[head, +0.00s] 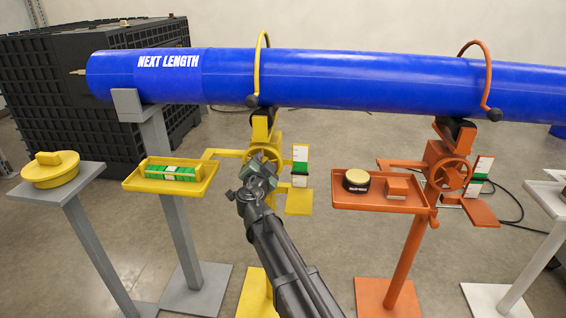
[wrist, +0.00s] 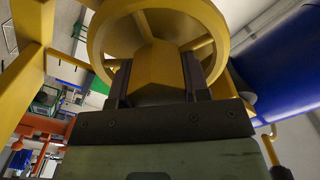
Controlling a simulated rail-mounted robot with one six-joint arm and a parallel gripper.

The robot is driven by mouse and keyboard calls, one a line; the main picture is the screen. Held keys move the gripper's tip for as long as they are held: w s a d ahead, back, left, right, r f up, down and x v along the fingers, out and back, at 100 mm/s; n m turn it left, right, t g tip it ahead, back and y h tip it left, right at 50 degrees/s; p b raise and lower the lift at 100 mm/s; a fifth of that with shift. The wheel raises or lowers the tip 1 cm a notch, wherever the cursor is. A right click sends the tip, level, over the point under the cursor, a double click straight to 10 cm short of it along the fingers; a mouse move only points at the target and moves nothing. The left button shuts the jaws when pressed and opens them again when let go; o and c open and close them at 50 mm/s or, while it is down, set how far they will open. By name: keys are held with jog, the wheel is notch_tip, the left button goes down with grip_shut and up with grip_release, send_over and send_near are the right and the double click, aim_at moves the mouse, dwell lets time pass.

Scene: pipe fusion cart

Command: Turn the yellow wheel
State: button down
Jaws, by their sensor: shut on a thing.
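The yellow wheel (head: 265,150) is on the yellow stand under the blue pipe, near the middle of the head view. In the wrist view, the yellow wheel (wrist: 104,48) fills the top, its rim curving around the jaws. My gripper (head: 258,178) is at the wheel's front. In the wrist view, my gripper (wrist: 160,75) has its two dark fingers on either side of a yellow part of the wheel and is shut on it. The gripper covers part of the wheel in the head view.
The blue pipe (head: 350,82) runs across above the stands. A yellow tray (head: 202,188) with a green level is left of the gripper. An orange stand with an orange wheel (head: 447,174) and orange tray (head: 385,205) is at right. A yellow lid (head: 50,172) sits far left.

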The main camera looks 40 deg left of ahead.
dwell(0.4)
jog(key=c, duration=0.6)
grip_release()
jog(key=shift+d, duration=0.1)
jog(key=v, duration=1)
jog(key=shift+s, duration=0.4)
jog(key=shift+d, duration=0.15)
